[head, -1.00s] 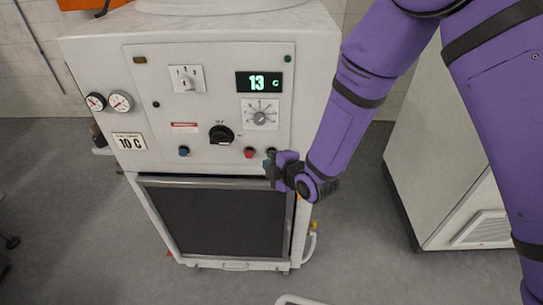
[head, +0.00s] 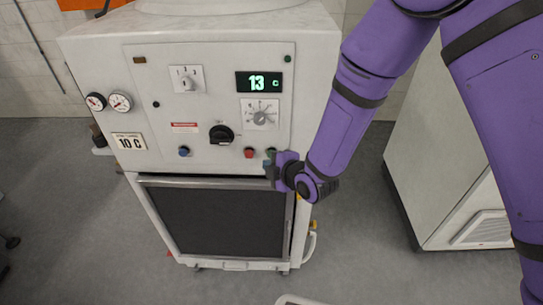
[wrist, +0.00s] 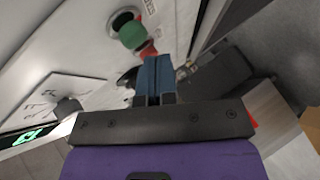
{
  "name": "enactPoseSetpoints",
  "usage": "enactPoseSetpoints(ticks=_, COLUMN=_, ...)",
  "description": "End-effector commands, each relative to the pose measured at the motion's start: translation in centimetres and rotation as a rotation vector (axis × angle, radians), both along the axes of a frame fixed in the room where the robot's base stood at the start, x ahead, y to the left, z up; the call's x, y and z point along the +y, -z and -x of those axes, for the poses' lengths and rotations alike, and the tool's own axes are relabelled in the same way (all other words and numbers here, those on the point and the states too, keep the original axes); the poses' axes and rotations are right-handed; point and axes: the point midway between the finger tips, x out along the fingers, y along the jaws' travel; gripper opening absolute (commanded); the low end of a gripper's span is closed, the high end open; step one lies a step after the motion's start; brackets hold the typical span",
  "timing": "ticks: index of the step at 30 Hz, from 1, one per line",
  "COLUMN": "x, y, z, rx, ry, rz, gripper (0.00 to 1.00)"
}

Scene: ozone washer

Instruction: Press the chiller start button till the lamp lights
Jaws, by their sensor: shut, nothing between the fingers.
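The white chiller cabinet's control panel (head: 215,115) faces me. A green button (head: 271,152) sits at its lower right, partly hidden by my gripper; it shows clearly in the wrist view (wrist: 131,34). My gripper (head: 268,164) is shut and empty, its blue fingertips close to the panel just below the green button. In the wrist view the fingertips (wrist: 157,64) appear beside the green button, without visible contact. A small dark green lamp (head: 288,59) at the panel's upper right looks unlit. The display (head: 259,82) reads 13 C.
A red button (head: 249,153) is just left of the green one, and a blue button (head: 184,151) is farther left. A black rotary switch (head: 221,134) sits between them. A dark grille (head: 215,220) lies below. A pale cabinet (head: 440,160) stands right.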

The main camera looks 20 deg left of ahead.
Motion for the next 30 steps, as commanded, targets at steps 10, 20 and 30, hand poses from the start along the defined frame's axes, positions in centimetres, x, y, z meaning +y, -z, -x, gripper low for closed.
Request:
enactPoseSetpoints(ticks=10, x=0.00, y=0.00, z=0.00, rx=0.000, ry=0.000, rz=0.000, gripper=0.00)
enactPoseSetpoints(ticks=20, x=0.00, y=0.00, z=0.00, rx=0.000, ry=0.000, rz=0.000, gripper=0.00)
enactPoseSetpoints(ticks=30, x=0.14, y=-0.01, z=-0.74, rx=0.000, ry=0.001, rz=0.000, gripper=0.00)
